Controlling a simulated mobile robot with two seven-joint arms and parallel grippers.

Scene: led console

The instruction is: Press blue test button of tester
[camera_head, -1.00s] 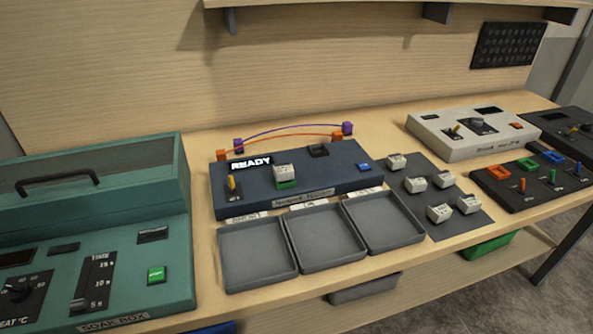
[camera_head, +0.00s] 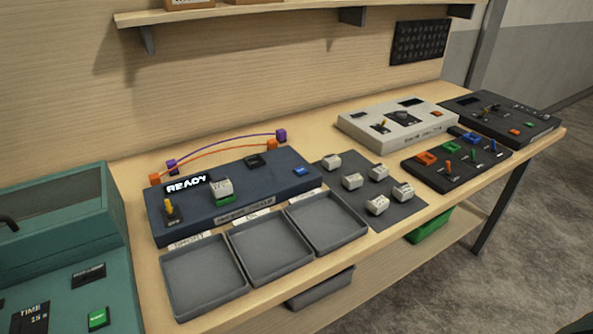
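The tester (camera_head: 240,207) is a dark blue box on the bench, with a lit display (camera_head: 186,184) reading READY. Its blue test button (camera_head: 300,171) sits at the right end of its top. A yellow-tipped switch (camera_head: 169,207) stands at its left end. A white module (camera_head: 221,186) sits in a green socket on its top. Purple and orange wires arch behind it. Neither of my grippers shows clearly in the head view.
Three grey trays (camera_head: 203,276) lie in front of the tester. Several white modules stand on a dark mat (camera_head: 397,213) to its right. A green soak box (camera_head: 62,240) is at left. A white console (camera_head: 398,122) and dark panels stand at right. A shelf (camera_head: 280,14) hangs above.

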